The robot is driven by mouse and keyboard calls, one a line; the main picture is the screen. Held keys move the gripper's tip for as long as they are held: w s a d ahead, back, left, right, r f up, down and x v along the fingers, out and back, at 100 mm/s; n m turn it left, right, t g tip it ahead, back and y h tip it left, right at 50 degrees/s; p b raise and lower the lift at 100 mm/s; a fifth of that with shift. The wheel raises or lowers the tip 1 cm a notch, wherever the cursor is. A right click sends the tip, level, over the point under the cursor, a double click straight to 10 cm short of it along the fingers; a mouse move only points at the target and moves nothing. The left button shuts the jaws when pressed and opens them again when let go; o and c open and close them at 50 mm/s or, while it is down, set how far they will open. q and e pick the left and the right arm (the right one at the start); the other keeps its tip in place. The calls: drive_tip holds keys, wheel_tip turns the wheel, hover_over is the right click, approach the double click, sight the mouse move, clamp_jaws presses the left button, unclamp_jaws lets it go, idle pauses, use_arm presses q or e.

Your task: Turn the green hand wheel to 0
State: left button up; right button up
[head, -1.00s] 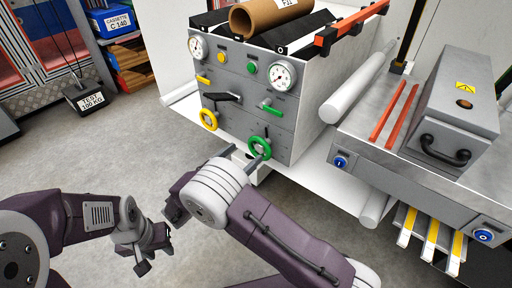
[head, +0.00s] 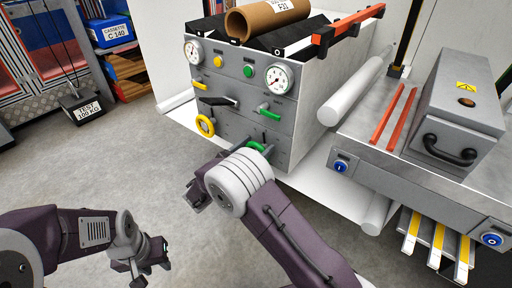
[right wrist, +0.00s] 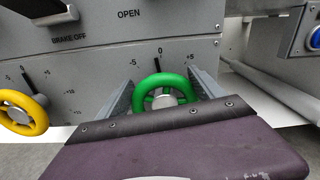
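The green hand wheel (head: 256,146) is low on the front of the grey cabinet, partly hidden by my right arm in the head view. In the right wrist view the wheel (right wrist: 161,88) faces me under a scale marked -5, 0 and +5. A dark pointer above its rim stands close to 0, its top slightly to the left. My right gripper (right wrist: 162,82) has one finger on each side of the wheel, spread apart; contact with the rim is unclear. My left gripper (head: 150,262) hangs over the floor, away from the cabinet; its finger opening is unclear.
A yellow hand wheel (head: 205,126) is left of the green one, with a black lever (head: 217,101) above it and a green lever (head: 268,112) nearby. A metal bench (head: 385,150) stands at right. A test weight (head: 86,109) hangs at left. Open floor lies between.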

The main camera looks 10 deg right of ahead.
drive_tip(key=shift+s+d+m, duration=0.15)
drive_tip(key=shift+m, duration=0.65)
drive_tip(key=o, duration=1.2)
drive_tip(key=shift+c, duration=0.2)
drive_tip(key=shift+p, duration=0.3)
drive_tip(key=p+v, duration=0.4)
drive_tip(key=v, duration=0.5)
